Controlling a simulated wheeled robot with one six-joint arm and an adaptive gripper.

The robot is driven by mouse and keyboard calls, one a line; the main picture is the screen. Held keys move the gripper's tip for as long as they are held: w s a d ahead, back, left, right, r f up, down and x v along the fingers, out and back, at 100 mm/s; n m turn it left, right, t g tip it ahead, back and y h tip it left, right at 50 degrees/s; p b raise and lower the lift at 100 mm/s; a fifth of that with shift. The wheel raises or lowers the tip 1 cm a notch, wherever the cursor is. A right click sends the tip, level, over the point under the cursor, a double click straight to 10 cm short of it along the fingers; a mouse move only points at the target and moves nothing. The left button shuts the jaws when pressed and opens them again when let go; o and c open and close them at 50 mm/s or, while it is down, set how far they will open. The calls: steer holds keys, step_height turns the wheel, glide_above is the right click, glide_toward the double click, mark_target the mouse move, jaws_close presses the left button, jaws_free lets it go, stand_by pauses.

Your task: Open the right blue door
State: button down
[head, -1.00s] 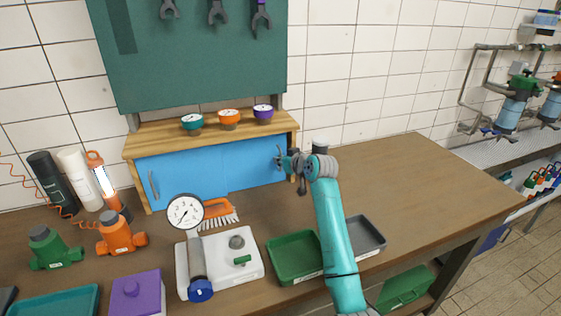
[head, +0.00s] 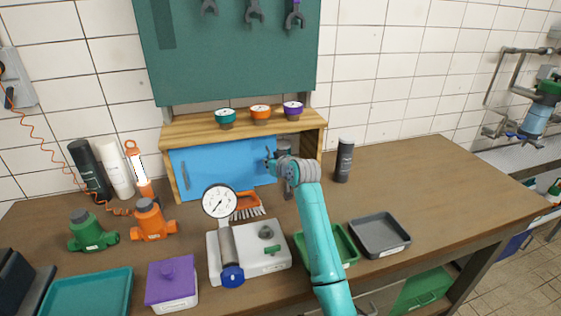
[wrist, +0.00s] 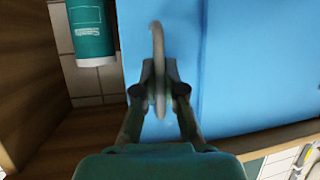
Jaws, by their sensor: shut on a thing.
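The right blue door (head: 245,180) is a flat sliding panel on the wooden cabinet and also shows in the wrist view (wrist: 182,40). It stands partly slid to the left, with a gap between its edge and the cabinet's right wall. My gripper (head: 270,160) is shut on the door's grey curved handle (wrist: 157,45), with the fingers on either side of it in the wrist view (wrist: 160,90). The left blue door (head: 200,165) carries its own handle at its left. A teal canister (wrist: 90,30) shows inside the gap; my gripper partly hides the gap in the head view.
Three gauges (head: 260,112) stand on the cabinet top. A dark bottle (head: 344,162) stands right of the cabinet. A scale with a dial (head: 250,250), a green tray (head: 343,246) and a grey tray (head: 380,235) lie in front. The worktop's right side is clear.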

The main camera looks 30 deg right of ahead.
steer(key=shift+a, duration=0.1)
steer(key=c, duration=1.5)
jaws_free()
steer(key=v, duration=1.2)
